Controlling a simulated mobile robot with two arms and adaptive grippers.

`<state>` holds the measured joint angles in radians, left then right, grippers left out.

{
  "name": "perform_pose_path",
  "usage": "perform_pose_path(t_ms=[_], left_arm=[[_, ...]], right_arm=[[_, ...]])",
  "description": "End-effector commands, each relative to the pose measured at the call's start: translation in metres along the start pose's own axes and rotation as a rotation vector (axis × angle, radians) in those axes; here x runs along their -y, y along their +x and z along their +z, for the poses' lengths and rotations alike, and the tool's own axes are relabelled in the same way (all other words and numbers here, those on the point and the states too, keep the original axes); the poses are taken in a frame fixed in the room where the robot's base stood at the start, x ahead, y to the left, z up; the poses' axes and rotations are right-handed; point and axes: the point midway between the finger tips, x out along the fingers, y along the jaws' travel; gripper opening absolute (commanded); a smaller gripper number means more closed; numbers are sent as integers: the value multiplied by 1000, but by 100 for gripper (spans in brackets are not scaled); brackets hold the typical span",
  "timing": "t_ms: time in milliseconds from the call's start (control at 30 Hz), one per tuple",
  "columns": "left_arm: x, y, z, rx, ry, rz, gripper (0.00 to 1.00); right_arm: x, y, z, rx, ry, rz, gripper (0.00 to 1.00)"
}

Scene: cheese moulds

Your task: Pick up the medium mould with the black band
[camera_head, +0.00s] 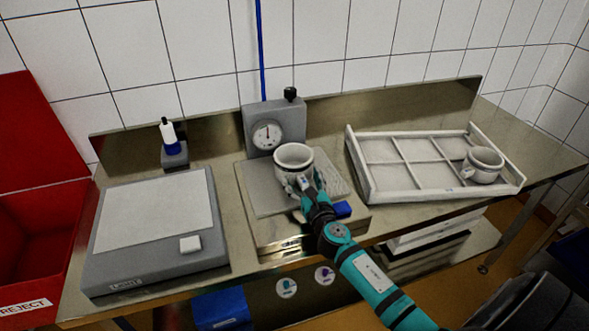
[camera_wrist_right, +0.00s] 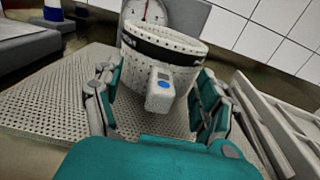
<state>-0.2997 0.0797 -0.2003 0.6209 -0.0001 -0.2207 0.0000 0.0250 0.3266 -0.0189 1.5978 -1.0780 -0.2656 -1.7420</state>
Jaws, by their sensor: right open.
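The white perforated mould with a black band (camera_wrist_right: 180,48) stands upright on the perforated plate of the dial device. It also shows in the head view (camera_head: 293,157), where its band is hard to make out. My right gripper (camera_wrist_right: 160,100) is open, with its teal and grey fingers to the left and right of the mould's near side. In the head view the right gripper (camera_head: 306,186) reaches the mould's front, and whether the fingers touch it cannot be told. Another white mould (camera_head: 482,165) sits in the right end of the divided tray. My left gripper is not in view.
The dial gauge (camera_head: 268,134) stands right behind the mould. The white divided tray (camera_head: 357,172) is to the right, its other compartments empty. A grey flat device (camera_head: 155,262), a small bottle (camera_head: 168,132) and a red reject bin (camera_head: 33,235) are to the left.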

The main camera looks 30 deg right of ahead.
Motion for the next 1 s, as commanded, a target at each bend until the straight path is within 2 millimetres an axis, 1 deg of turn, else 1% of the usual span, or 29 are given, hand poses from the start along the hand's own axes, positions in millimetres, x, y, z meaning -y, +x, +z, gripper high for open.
perform_pose_path(t_ms=[67, 167, 633, 667, 1000], left_arm=[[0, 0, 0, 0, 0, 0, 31], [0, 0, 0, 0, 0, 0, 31], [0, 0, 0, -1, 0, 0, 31], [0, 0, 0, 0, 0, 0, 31], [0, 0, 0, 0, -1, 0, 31]], right_arm=[[0, 0, 0, 0, 0, 0, 74], [0, 0, 0, 0, 0, 0, 63], [0, -1, 0, 0, 0, 0, 1], [0, -1, 0, 0, 0, 0, 0], [0, 0, 1, 1, -1, 0, 0]])
